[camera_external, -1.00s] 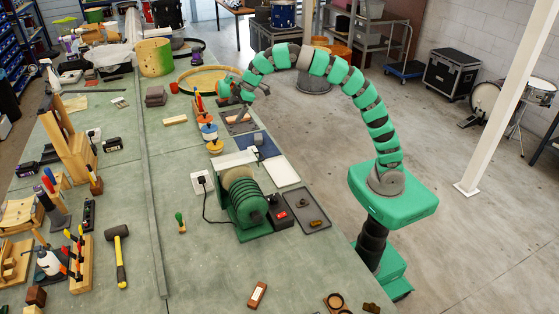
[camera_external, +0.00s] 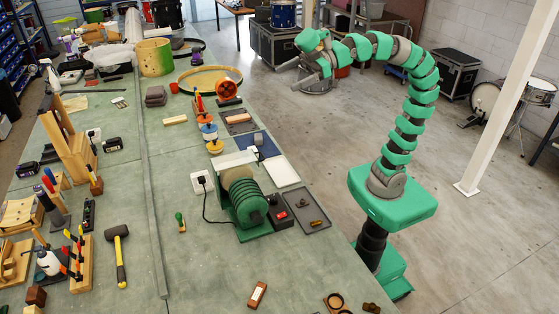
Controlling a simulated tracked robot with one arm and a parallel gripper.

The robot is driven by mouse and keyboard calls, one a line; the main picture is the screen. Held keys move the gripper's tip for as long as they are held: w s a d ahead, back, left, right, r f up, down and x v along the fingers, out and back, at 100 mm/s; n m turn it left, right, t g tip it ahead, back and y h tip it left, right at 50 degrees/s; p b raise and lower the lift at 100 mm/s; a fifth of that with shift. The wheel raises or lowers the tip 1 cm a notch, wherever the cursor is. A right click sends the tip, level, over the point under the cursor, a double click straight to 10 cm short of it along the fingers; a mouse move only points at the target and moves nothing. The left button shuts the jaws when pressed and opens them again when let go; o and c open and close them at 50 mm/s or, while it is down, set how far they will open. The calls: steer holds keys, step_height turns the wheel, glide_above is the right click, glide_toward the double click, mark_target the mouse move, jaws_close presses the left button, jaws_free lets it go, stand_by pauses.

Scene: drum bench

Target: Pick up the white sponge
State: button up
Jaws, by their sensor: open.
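I cannot pick out a white sponge with certainty. A small whitish block (camera_external: 253,150) lies by the blue mat (camera_external: 268,146) near the bench's right edge; it is too small to tell what it is. My gripper (camera_external: 288,76) is open and empty. It is raised to the right of the bench's far part, well beyond the whitish block and apart from everything on the bench.
A flat white sheet (camera_external: 281,174) lies below the blue mat. A green coil machine (camera_external: 244,200) with a cable stands nearer. A wooden hoop (camera_external: 196,75) with an orange round thing (camera_external: 228,88) lies at the far right. The bench's middle has free room.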

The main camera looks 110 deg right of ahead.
steer(key=shift+t+y, duration=0.4)
steer(key=shift+t, duration=0.2)
steer(key=s+a+r, duration=0.2)
steer(key=s, duration=0.1)
steer(key=shift+s+a, duration=0.2)
steer(key=shift+a, duration=0.2)
steer(key=c, duration=0.7)
steer(key=shift+o, duration=0.2)
